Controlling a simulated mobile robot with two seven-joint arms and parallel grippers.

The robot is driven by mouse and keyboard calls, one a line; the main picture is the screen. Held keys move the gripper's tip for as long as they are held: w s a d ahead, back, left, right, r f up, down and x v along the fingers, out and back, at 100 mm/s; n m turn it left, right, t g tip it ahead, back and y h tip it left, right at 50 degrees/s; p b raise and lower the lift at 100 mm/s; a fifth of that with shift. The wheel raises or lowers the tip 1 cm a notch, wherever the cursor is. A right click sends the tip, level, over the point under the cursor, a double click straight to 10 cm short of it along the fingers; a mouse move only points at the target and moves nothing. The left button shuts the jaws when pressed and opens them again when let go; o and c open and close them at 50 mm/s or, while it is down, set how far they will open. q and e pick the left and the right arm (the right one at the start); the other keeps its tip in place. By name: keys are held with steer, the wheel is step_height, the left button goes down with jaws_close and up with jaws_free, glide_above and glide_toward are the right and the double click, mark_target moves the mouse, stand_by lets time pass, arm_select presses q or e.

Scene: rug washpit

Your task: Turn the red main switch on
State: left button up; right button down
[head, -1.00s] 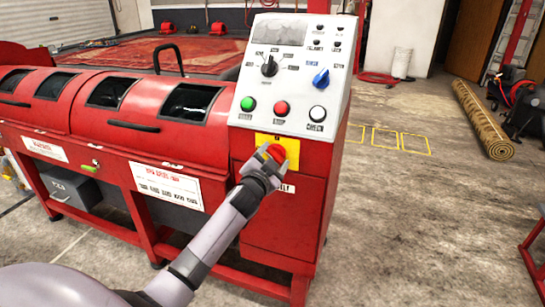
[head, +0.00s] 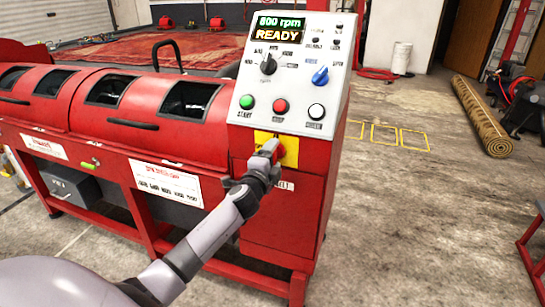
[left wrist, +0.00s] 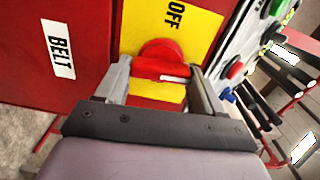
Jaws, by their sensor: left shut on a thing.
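The red main switch (head: 281,153) sits on a yellow plate (head: 292,146) on the front of the red machine, below the button panel. My left gripper (head: 270,154) is shut on the switch's red handle, which shows between the two fingers in the left wrist view (left wrist: 160,66). The word OFF is readable on the yellow plate there; the gripper hides the plate's lower part. The display (head: 278,29) is lit and reads "800 rpm READY". My right gripper is not in view.
The sloped panel holds a black selector (head: 268,64), a blue selector (head: 320,75) and green, red and white buttons. The red machine (head: 150,115) extends left. A rolled rug (head: 482,115) lies on the floor at the right.

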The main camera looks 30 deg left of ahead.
arm_select(q)
steer(key=shift+f+m, duration=0.1)
steer(key=shift+m, duration=0.5)
steer(key=o, duration=1)
steer(key=shift+o, duration=0.2)
steer(key=v, duration=0.7)
steer(key=shift+p, duration=0.4)
steer(key=shift+s, duration=0.1)
